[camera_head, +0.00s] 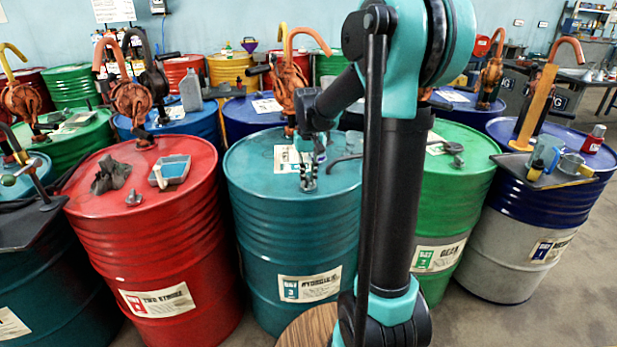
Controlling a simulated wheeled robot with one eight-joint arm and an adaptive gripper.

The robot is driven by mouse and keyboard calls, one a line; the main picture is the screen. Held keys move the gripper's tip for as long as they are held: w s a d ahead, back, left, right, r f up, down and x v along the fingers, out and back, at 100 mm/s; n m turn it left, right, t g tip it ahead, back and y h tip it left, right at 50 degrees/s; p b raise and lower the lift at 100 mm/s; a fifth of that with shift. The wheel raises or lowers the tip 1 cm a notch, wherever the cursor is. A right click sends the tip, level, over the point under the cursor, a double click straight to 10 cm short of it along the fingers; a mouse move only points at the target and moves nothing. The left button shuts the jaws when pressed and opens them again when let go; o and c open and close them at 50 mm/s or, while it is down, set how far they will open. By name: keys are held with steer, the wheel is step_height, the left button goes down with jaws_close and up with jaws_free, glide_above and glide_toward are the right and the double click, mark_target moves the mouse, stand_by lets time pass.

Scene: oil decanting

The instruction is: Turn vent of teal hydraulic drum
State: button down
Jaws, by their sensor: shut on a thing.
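The teal hydraulic drum (250,195) stands upright in the middle, with a label reading "HYDRAULIC" (310,285) on its front. My gripper (308,183) points down at the front right part of its lid. The fingers are shut on the vent, which they hide almost wholly. I cannot tell how far the vent is turned.
A red drum (150,235) stands close on the left, with a rag (111,175) and a small tray (170,171) on it. A green drum (463,200) is on the right, partly behind my arm. A blue and grey drum (530,220) stands farther right. More drums crowd behind.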

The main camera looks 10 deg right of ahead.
steer(key=shift+n, duration=0.4)
steer(key=n, duration=0.3)
steer(key=shift+n, duration=0.4)
steer(key=n, duration=1.3)
steer(key=shift+n, duration=0.3)
steer(key=c, duration=1.5)
jaws_free()
steer(key=shift+c, duration=0.2)
